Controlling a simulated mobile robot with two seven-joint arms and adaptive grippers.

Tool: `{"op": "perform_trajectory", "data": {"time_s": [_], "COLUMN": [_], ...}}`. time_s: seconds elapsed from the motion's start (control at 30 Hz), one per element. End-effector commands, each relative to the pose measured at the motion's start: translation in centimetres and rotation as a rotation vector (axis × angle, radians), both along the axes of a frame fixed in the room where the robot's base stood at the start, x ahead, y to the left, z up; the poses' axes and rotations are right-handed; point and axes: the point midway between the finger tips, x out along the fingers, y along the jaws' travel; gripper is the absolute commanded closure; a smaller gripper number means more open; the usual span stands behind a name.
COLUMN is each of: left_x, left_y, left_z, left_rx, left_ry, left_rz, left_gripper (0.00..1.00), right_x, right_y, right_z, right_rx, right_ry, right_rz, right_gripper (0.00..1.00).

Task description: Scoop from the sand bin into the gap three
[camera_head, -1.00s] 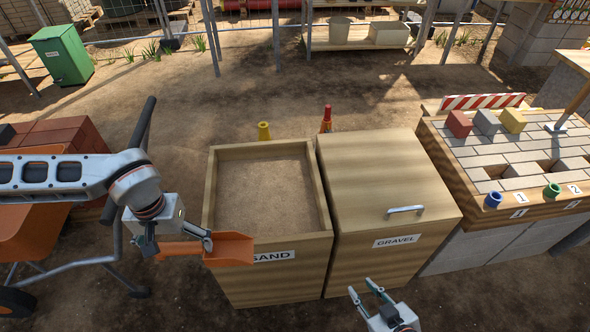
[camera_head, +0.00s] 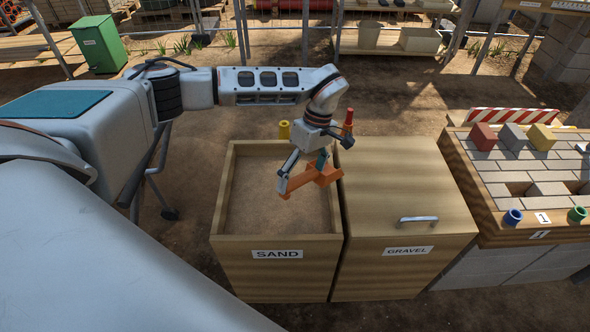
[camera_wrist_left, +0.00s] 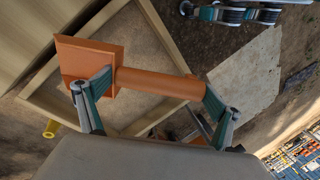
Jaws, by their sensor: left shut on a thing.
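My left gripper (camera_head: 306,168) is shut on an orange scoop (camera_head: 318,175), over the right part of the sand bin (camera_head: 223,200). In the left wrist view the scoop's handle (camera_wrist_left: 160,84) runs between the two fingers, with its square end (camera_wrist_left: 88,62) at left. The open wooden bin, labelled SAND, holds level-looking sand (camera_head: 258,195). I cannot see sand in the scoop. The paved table (camera_head: 490,165) at right has recessed gaps, one (camera_head: 517,188) near the number 1 label. Gap three cannot be made out; the table runs out of view. My right gripper is not in view.
The gravel bin (camera_head: 400,180) stands against the sand bin's right side, its lid shut. Red, grey and yellow blocks (camera_head: 512,137) sit on the table's back part, blue and green cups (camera_head: 513,216) at its front. A striped barrier (camera_head: 515,117) stands behind.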

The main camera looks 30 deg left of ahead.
Motion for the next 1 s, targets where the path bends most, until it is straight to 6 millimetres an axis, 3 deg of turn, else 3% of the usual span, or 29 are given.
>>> {"op": "perform_trajectory", "data": {"time_s": [0.1,0.2,0.4,0.73,1.0], "left_x": [0.8,0.9,0.7,0.6,0.5], "left_y": [1.3,2.1,3.0,3.4,3.4], "left_z": [0.1,0.2,0.3,-0.3,-3.9], "left_rx": [0.005,-0.004,-0.036,-0.060,-0.058], "left_ry": [0.079,0.129,0.193,0.219,0.223], "left_rz": [0.365,0.603,0.921,1.075,1.073], "left_gripper": [0.59,0.59,0.59,0.59,0.59], "right_x": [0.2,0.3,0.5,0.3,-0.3], "right_y": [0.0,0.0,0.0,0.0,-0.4], "right_z": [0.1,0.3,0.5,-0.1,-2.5], "right_rx": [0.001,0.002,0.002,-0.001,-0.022], "right_ry": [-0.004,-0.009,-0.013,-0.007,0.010], "right_rz": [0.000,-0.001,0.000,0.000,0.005], "right_gripper": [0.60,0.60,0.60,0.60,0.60]}}
